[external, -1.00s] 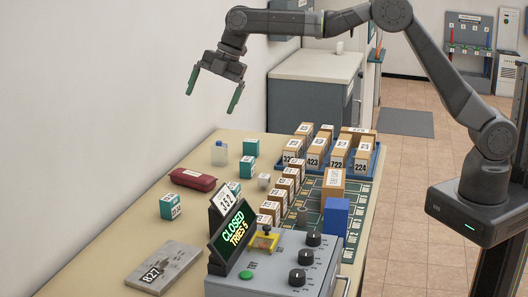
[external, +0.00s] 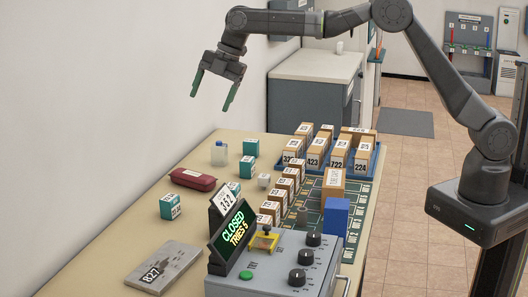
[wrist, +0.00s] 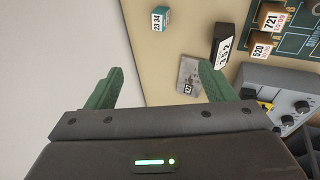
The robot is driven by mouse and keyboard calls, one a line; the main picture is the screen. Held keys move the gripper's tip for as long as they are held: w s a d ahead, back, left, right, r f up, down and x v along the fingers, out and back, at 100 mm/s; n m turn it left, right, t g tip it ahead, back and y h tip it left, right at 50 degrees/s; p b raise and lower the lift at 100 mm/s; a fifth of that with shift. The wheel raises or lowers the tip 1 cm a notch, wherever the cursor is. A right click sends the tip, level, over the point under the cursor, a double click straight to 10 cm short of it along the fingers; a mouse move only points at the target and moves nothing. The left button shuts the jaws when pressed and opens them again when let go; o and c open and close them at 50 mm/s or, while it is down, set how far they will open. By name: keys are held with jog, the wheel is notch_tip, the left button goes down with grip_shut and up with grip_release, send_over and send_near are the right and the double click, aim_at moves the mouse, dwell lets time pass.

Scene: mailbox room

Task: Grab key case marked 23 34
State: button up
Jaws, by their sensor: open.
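The key case marked 23 34 is a small teal box with a white label (wrist: 160,20), at the top of the wrist view. In the external view it appears to be the teal box (external: 170,206) at the table's left side, where its label is too small to read surely. My gripper (external: 211,102) is open and empty, high above the table and well apart from the case. Its green fingers (wrist: 160,70) point up in the wrist view, with the case beyond their tips.
A grey plate marked 827 (external: 163,266) lies near the case. A maroon pouch (external: 193,180) and other teal boxes (external: 251,146) sit farther back. A control box (external: 270,283) with a "CLOSED TRIES 5" display (external: 236,231) and rows of brown boxes (external: 340,153) stand to the right.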

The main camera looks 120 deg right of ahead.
jog(key=w+d+f+m+h+b, duration=0.1)
jog(key=w+d+f+m+b, duration=0.1)
jog(key=w+f+m+b, duration=0.55)
jog(key=m+h+b, duration=0.2)
jog(key=m, duration=0.8)
send_over(171, 197)
jog(key=f, duration=1.3)
jog(key=shift+s+a, duration=0.1)
jog(key=shift+s, duration=0.15)
jog(key=shift+w+f+m, duration=0.25)
jog(key=shift+f+m, duration=0.15)
jog(key=shift+m, duration=0.05)
notch_tip(171, 197, down, 5)
jog(key=shift+f+p, duration=0.15)
jog(key=shift+p, duration=0.4)
jog(key=shift+s+p+x, duration=0.1)
jog(key=shift+p+x, duration=0.15)
jog(key=shift+x, duration=0.8)
jog(key=shift+s+p+x, duration=0.15)
jog(key=shift+p+x, duration=0.05)
jog(key=shift+x, duration=0.85)
jog(key=shift+a+f, duration=0.2)
jog(key=c, duration=1.2)
